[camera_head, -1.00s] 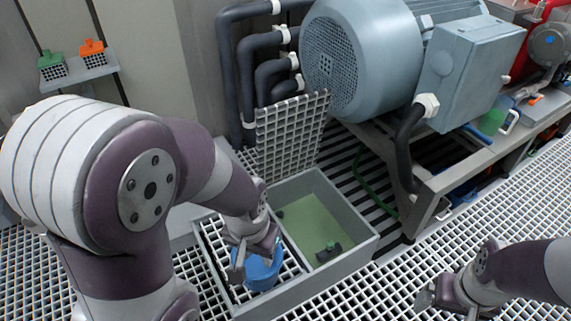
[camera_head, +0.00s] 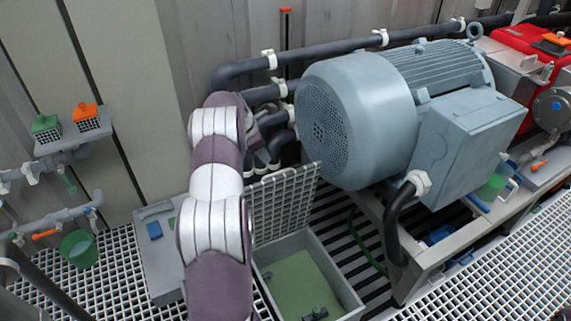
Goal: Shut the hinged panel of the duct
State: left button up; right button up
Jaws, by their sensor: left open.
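The duct (camera_head: 345,283) is a grey open box in the floor with a green bottom, its near part cut off by the lower frame edge. Its hinged panel (camera_head: 287,200), a light grey grid, stands up steeply at the duct's far edge, so the duct is open. My left arm rises in front of the panel's left side. My left gripper (camera_head: 268,150) is open, just beyond the panel's upper left corner, close to the dark pipes. My forearm partly hides it, and I cannot tell whether it touches the panel. My right gripper is out of view.
A big grey-blue motor (camera_head: 345,125) on a frame stands right of the panel. Dark pipes (camera_head: 330,55) run behind it. A small dark and green item (camera_head: 317,313) lies in the duct. A green bucket (camera_head: 78,248) stands at the left. Grated floor (camera_head: 470,280) is clear at right.

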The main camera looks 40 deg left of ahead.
aim_at(276, 173)
pick_arm(q)
jog(key=b+x, duration=0.2)
jog(key=x, duration=1)
jog(key=shift+f, duration=0.25)
grip_shut()
